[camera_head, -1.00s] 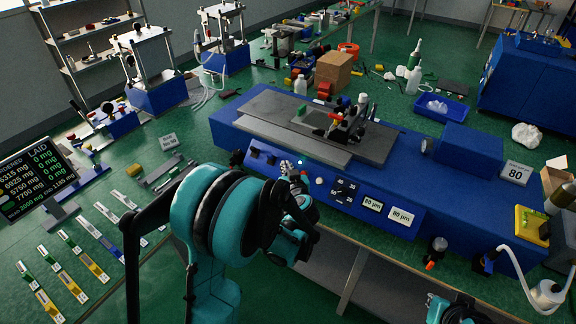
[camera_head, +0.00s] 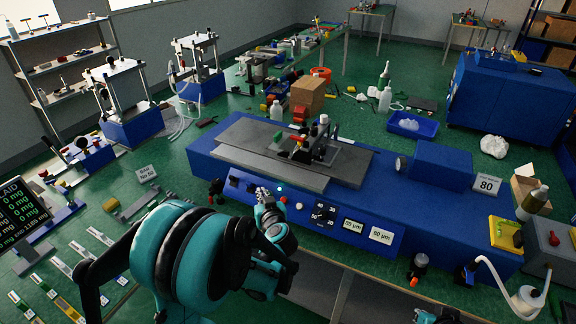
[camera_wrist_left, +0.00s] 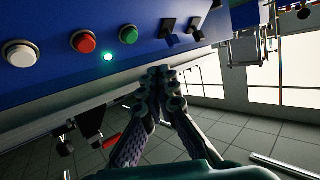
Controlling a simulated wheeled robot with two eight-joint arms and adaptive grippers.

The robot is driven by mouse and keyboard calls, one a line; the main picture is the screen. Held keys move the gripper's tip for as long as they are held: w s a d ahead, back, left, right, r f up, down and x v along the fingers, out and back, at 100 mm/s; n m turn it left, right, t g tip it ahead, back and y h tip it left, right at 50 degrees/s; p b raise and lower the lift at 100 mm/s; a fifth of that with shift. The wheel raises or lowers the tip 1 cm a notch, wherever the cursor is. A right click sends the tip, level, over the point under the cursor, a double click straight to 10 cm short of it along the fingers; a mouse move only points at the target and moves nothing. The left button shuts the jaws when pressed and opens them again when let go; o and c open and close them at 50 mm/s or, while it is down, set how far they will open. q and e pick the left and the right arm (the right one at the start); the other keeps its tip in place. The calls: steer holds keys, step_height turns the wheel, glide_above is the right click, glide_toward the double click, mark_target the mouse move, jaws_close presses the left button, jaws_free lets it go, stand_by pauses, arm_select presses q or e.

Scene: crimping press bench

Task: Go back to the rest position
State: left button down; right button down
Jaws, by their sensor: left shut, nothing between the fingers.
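My left gripper (camera_head: 263,194) is shut and empty in front of the blue machine's front panel. In the left wrist view its dark fingers (camera_wrist_left: 162,76) meet at the tips, just below the panel's lower edge, with no clear contact. That view shows a white button (camera_wrist_left: 19,53), a red button (camera_wrist_left: 83,41), a green button (camera_wrist_left: 129,35) and a lit green lamp (camera_wrist_left: 108,57) on the panel. A teal and black part of my right arm (camera_head: 440,317) shows at the bottom edge of the head view; its fingers cannot be made out.
The blue machine (camera_head: 350,205) carries a grey plate (camera_head: 235,158) with a clamp fixture (camera_head: 318,147). A display (camera_head: 20,208) and labelled strips lie at the left.

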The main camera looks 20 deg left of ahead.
arm_select(q)
steer(key=s+d+r+m+t+h, duration=0.1)
steer(key=d+r+m+t+h, duration=0.3)
steer(key=r, duration=0.4)
steer(key=s+d+r+m+t+h, duration=0.1)
steer(key=d+r+t+h, duration=0.15)
steer(key=d+r, duration=0.55)
steer(key=s+d+m+g+h, duration=0.3)
steer(key=s+d+h, duration=0.2)
steer(key=s+a+f+n+g+y, duration=0.1)
steer(key=s+a+f+g, duration=0.1)
steer(key=s+f+g, duration=0.2)
steer(key=s+a+f+g+y, duration=0.2)
steer(key=s+f, duration=0.8)
steer(key=s, duration=0.5)
steer(key=a+g, duration=0.1)
steer(key=g, duration=0.1)
steer(key=shift+a+f+n+g, duration=0.15)
steer(key=shift+a+n+g, duration=0.1)
steer(key=shift+n+g, duration=0.15)
stand_by(0.6)
